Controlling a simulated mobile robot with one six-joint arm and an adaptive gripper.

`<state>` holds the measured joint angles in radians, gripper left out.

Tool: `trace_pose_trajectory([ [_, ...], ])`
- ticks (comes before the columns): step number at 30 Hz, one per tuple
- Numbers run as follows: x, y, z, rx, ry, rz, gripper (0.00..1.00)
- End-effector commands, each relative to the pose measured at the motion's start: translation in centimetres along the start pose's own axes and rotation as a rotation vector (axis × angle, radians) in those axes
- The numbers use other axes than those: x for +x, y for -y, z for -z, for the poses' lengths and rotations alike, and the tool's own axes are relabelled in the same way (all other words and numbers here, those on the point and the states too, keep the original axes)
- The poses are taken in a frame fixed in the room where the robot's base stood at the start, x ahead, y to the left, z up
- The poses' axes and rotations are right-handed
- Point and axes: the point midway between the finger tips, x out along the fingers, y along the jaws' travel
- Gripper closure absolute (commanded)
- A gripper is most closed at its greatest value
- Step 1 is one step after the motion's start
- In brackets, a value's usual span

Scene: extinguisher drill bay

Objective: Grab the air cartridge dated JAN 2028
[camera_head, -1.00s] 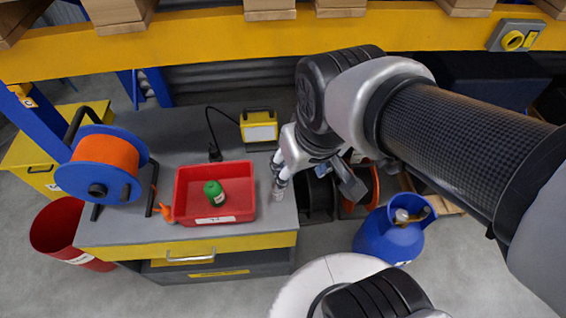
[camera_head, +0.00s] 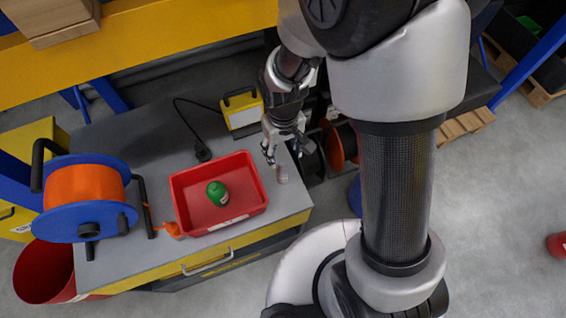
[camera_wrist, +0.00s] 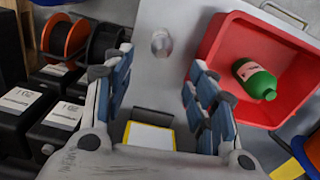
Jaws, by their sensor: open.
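A green bottle-shaped cartridge (camera_head: 217,193) with a pale label lies in the red tray (camera_head: 262,200) on the grey bench; it also shows in the wrist view (camera_wrist: 254,79). Its label is too small to read. A small silver cylinder (camera_head: 281,174) stands on the bench just right of the tray. In the wrist view the silver cylinder (camera_wrist: 161,43) shows end-on, with no readable date. My gripper (camera_head: 284,152) is open and empty above the bench, close to the silver cylinder. In the wrist view it lies just beyond my spread fingertips (camera_wrist: 160,64).
A blue reel with orange hose (camera_head: 85,193) stands at the bench's left. A yellow box (camera_head: 242,110) with a black cable sits behind the tray. A red bin (camera_head: 44,271) stands on the floor at left. Black labelled cases (camera_wrist: 55,122) lie beside the bench.

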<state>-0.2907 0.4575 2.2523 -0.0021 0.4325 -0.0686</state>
Motion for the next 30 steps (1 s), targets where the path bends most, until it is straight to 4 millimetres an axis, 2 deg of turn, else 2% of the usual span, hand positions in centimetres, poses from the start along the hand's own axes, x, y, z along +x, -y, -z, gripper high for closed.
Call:
trace_pose_trajectory([
  [1, 1.6, 0.0, -0.1, 0.0, 0.005, 0.0, 0.48],
  [3, 3.2, 0.0, -0.1, 0.001, 0.005, 0.0, 0.48],
  [9, 6.7, 0.0, -0.1, 0.001, 0.003, 0.0, 0.48],
  [18, 8.4, 0.0, -0.1, 0.001, 0.0, 0.0, 0.48],
  [27, 12.7, 0.2, -0.3, 0.001, 0.002, 0.001, 0.48],
  [30, 13.0, 0.2, -0.2, 0.001, -0.002, 0.001, 0.48],
])
